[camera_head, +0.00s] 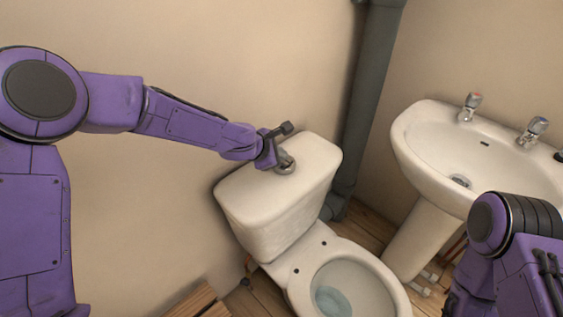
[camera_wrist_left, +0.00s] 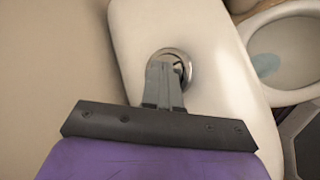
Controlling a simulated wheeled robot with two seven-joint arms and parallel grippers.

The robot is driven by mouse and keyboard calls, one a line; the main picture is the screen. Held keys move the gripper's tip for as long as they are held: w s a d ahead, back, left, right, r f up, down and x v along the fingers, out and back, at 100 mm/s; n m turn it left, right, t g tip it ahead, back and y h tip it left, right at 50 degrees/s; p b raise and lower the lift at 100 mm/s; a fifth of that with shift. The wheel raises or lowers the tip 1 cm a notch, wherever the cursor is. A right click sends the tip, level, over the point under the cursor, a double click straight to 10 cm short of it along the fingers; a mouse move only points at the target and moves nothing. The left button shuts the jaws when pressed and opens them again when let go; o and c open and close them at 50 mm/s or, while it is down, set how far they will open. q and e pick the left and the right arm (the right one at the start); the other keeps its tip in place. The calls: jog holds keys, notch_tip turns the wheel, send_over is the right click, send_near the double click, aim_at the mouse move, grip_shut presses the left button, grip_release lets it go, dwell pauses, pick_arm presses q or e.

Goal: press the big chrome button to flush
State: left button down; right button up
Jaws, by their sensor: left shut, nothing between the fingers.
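The chrome button (camera_wrist_left: 184,67) is a round metal disc set in the top of the white toilet cistern (camera_head: 270,200). In the head view the button (camera_head: 285,168) is partly covered by my left gripper (camera_head: 281,160). In the left wrist view the left gripper (camera_wrist_left: 163,68) is shut and empty, with its fingertips over the left part of the button. I cannot tell whether the tips touch it. My right arm shows at the lower right of the head view, but its gripper is out of frame.
The toilet bowl (camera_head: 345,290) stands open in front of the cistern. A white basin (camera_head: 420,140) with two taps is to the right. A grey pipe (camera_head: 368,95) runs down the wall behind the cistern. A wooden piece (camera_head: 200,302) lies at the lower left.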

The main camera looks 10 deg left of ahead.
pick_arm(q)
jog(key=shift+f+b, duration=0.4)
jog(key=shift+f, duration=0.15)
dwell(0.4)
jog(key=shift+r+p, duration=1)
jog(key=shift+p, duration=0.15)
notch_tip(320, 180, up, 5)
jog(key=p, duration=0.5)
jog(key=shift+p, duration=0.35)
